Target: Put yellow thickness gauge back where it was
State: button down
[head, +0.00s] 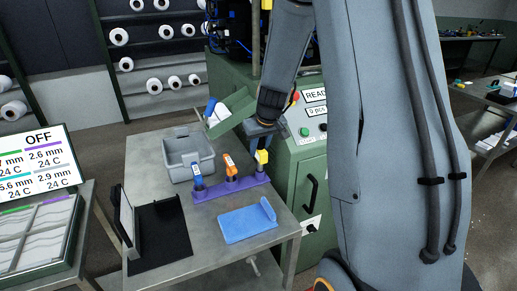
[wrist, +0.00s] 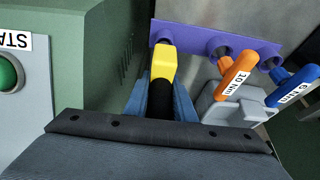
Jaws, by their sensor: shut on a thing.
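The yellow gauge (head: 262,157) has a yellow end and, in the wrist view (wrist: 163,62), a black part below it. My gripper (wrist: 160,92) is shut on it, with a blue-grey finger on each side. In the head view, my gripper (head: 260,143) comes down from above at the right end of the purple rack (head: 214,190). The gauge is upright at the rack's right-hand holder, which also shows in the wrist view on the purple rack (wrist: 188,32). I cannot tell whether it is fully seated.
An orange tool (head: 231,167) marked 10 Nm and a blue tool (head: 197,178) marked 6 Nm stand in the same rack. A grey bin (head: 189,157) is behind, a blue tray (head: 247,219) in front, and a black stand (head: 160,232) at left. A green machine (head: 300,170) borders the table's right.

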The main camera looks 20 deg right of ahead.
aim_at(264, 153)
jog(key=shift+f+b, duration=0.35)
jog(key=c, duration=1.5)
grip_release()
jog(key=shift+r, duration=0.1)
jog(key=shift+r+p, duration=0.85)
jog(key=shift+p, duration=0.1)
jog(key=b+v, duration=0.2)
jog(key=v, duration=0.9)
jog(key=s+a+f+g, duration=0.1)
jog(key=s+a+f, duration=0.2)
jog(key=s, duration=0.4)
jog(key=s+a+f+g, duration=0.1)
jog(key=s+a+f, duration=0.2)
jog(key=s+a, duration=0.2)
jog(key=s+a+f+g, duration=0.1)
jog(key=s+a+f, duration=0.2)
jog(key=s, duration=0.6)
jog(key=shift+a+g, duration=0.3)
jog(key=shift+a, duration=0.15)
